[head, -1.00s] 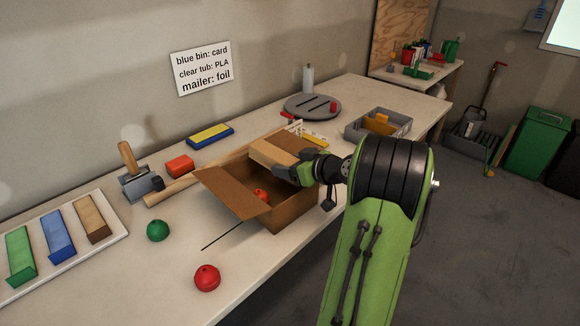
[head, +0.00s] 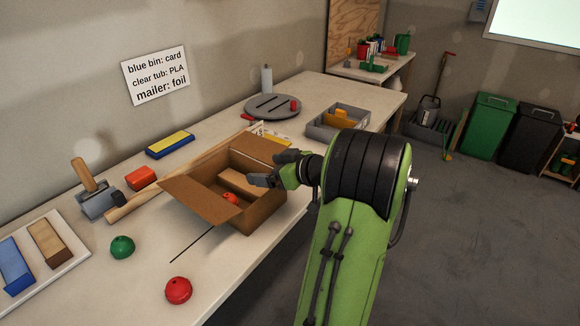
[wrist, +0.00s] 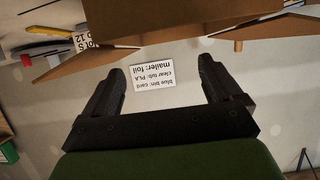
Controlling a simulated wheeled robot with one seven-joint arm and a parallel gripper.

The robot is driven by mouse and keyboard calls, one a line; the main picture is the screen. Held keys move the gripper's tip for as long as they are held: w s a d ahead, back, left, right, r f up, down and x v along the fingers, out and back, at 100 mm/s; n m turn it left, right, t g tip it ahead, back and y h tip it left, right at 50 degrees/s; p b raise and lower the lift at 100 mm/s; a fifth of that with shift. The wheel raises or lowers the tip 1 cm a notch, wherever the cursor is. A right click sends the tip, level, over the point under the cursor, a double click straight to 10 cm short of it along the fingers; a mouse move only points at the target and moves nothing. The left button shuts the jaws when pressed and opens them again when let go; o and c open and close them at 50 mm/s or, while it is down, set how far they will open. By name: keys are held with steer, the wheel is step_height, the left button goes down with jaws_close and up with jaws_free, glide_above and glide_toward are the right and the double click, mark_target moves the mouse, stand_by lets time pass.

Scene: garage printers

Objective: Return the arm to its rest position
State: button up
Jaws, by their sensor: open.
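My arm reaches in from the lower right in the head view. My gripper (head: 268,169) is open and empty, over the right side of an open cardboard box (head: 264,216) on the workbench. In the wrist view, the two fingers of my gripper (wrist: 160,76) stand wide apart with nothing between them. The box's cardboard flaps (wrist: 180,20) fill the top of that view. A tan block (head: 240,183) and a red ball (head: 231,198) lie inside the box. Part of the block's right end is near the gripper.
A mallet (head: 85,175) is at left. The floor right of the bench is open.

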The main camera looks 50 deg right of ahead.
steer(key=p+v, duration=0.1)
steer(key=v, duration=0.9)
steer(key=shift+w, duration=0.15)
steer(key=w+a+r+n+g+y+p, duration=0.1)
steer(key=w+a+r+g+p, duration=0.2)
steer(key=a, duration=0.6)
steer(key=w+a+r+g+y+p, duration=0.1)
steer(key=w+a+r+g+p, duration=0.2)
steer(key=a, duration=0.6)
steer(key=s+a+r+g+h+p, duration=0.1)
steer(key=s+a+r+p, duration=0.1)
steer(key=s+a, duration=0.4)
steer(key=s+a+r+m+g+h+p, duration=0.1)
steer(key=s+a+r+p, duration=0.1)
steer(key=s+a+p, duration=0.2)
steer(key=s+a, duration=0.3)
